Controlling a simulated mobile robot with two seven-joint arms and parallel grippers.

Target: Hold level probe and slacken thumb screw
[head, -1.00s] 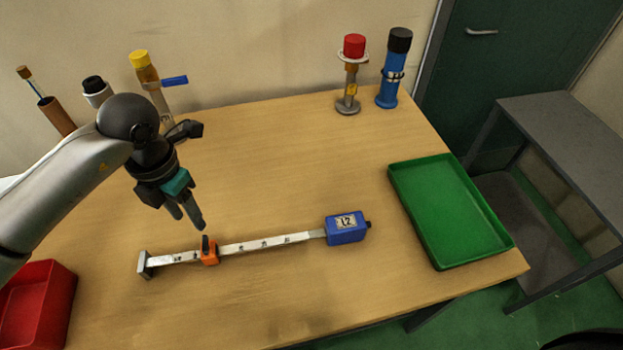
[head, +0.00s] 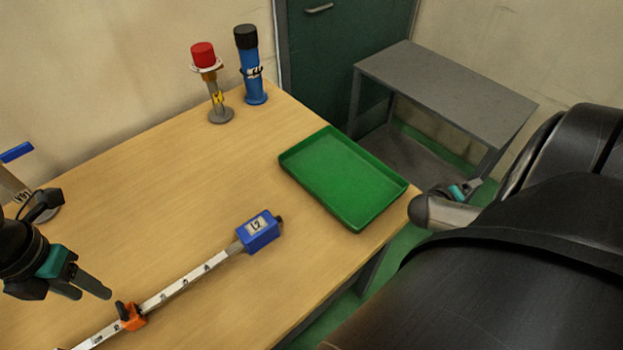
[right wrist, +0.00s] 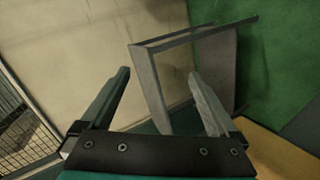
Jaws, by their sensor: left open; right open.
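The level probe lies on the table in the head view. It has a white marked bar (head: 185,289), a blue box (head: 259,233) labelled L2 at its upper right end, and an orange slider (head: 132,318) with a dark thumb screw (head: 121,310). The bar's lower left end is cut off by the frame. My left gripper (head: 95,292) is open and empty, above and left of the slider, apart from it. My right gripper (right wrist: 160,75) is open and empty in the right wrist view, away from the probe. In the head view it shows small beyond the table's right edge.
A green tray (head: 345,180) sits at the table's right side. A red-capped fitting (head: 212,85) and a blue cylinder with black cap (head: 250,68) stand at the back. A grey side table (head: 445,90) stands beyond. The wooden table (head: 160,200) is clear around the probe.

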